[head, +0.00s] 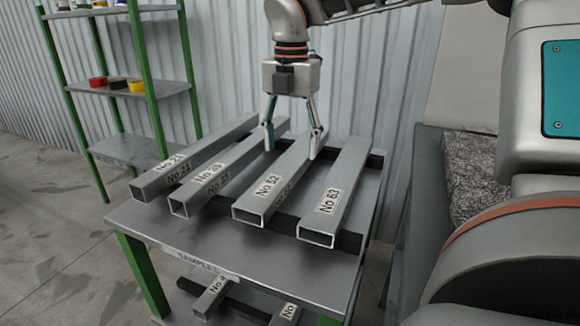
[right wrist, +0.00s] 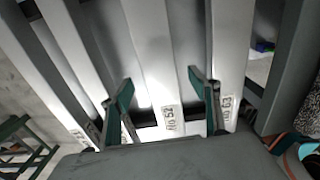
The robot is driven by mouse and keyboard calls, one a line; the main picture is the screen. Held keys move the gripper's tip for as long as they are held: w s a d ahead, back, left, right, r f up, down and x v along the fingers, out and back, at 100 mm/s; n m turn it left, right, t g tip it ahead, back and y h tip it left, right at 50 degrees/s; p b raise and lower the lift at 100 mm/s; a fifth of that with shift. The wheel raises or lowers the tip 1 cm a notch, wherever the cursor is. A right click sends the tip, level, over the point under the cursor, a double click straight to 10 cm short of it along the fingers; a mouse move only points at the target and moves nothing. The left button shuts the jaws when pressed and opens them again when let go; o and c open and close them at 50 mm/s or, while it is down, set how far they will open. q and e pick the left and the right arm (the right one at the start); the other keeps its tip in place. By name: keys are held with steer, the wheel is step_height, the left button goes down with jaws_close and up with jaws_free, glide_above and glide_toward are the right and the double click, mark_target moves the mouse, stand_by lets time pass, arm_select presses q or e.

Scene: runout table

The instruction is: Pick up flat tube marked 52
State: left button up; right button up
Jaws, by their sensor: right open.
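The flat tube marked 52 (head: 280,183) is a grey rectangular metal tube, third from the left on the table, with its open end toward me and a white label near that end. It also shows in the right wrist view (right wrist: 150,50). My right gripper (head: 292,142) is open above the far part of this tube. In the right wrist view its two green fingers (right wrist: 160,84) lie on either side of the tube. I cannot tell how far down they reach. My left gripper is not in view.
Tubes marked 63 (head: 345,180) and about 26 (head: 222,176) lie either side, with another tube (head: 190,165) farther left. They rest on dark crossbars on a grey table (head: 185,232). More tubes are on the lower shelf. A green-framed shelf (head: 140,85) stands back left.

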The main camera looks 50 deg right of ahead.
mark_target(291, 160)
step_height(291, 160, down, 4)
steer(key=shift+w+d+f, duration=0.1)
steer(key=shift+c, duration=0.7)
steer(key=c, duration=1.5)
